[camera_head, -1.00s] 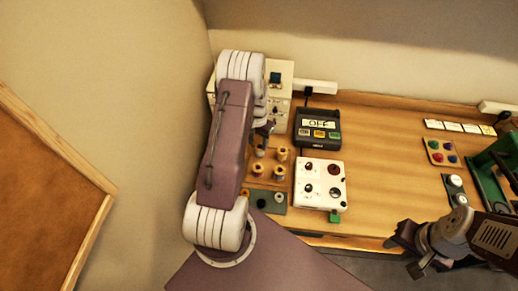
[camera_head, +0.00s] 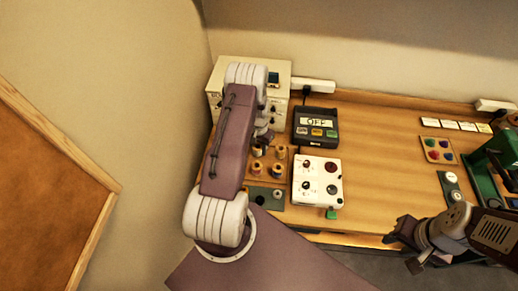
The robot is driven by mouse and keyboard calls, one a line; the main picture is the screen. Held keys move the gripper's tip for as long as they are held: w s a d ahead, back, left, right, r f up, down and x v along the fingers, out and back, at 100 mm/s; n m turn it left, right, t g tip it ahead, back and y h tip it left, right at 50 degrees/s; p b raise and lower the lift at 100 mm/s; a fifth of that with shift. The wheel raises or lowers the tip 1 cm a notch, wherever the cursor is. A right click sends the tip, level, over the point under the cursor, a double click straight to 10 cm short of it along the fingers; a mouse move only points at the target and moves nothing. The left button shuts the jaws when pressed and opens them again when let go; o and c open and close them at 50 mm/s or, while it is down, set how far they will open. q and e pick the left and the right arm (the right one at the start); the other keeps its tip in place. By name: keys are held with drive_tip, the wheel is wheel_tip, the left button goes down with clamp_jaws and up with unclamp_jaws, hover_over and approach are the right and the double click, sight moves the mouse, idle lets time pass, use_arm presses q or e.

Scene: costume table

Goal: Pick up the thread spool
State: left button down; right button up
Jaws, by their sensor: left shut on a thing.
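Several thread spools stand on a wooden holder at the left of the table, among them a tan one (camera_head: 281,152), a front right one (camera_head: 279,170) and a front left one (camera_head: 257,167). My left gripper (camera_head: 262,139) is over the back left of this holder, partly hidden by my own arm. It is shut on a pale spool (camera_head: 257,152), of which only a little shows; I cannot tell whether it is off the holder. My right gripper (camera_head: 402,250) is empty, fingers apart, off the table's front edge at the lower right.
A white box with knobs (camera_head: 319,182) stands right of the spools, with a dark device reading OFF (camera_head: 316,127) behind it. A beige unit (camera_head: 280,75) stands at the back left. A green machine (camera_head: 492,170) is at the right. The middle of the table (camera_head: 385,160) is clear.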

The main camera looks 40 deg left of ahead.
use_arm(q)
drive_tip(key=shift+w+a, duration=0.15)
drive_tip(key=shift+a+r+b, duration=0.1)
drive_tip(key=shift+r+b, duration=0.2)
drive_tip(key=shift+r, duration=0.05)
drive_tip(key=r, duration=0.1)
drive_tip(key=r+b, duration=0.1)
drive_tip(key=r, duration=0.1)
drive_tip(key=shift+w+d+r, duration=0.1)
drive_tip(key=shift+d, duration=0.1)
drive_tip(key=w+d+r+b, duration=0.3)
drive_tip(key=w+d+r, duration=0.4)
drive_tip(key=d, duration=0.1)
drive_tip(key=shift+w, duration=0.4)
drive_tip(key=shift+d, duration=0.1)
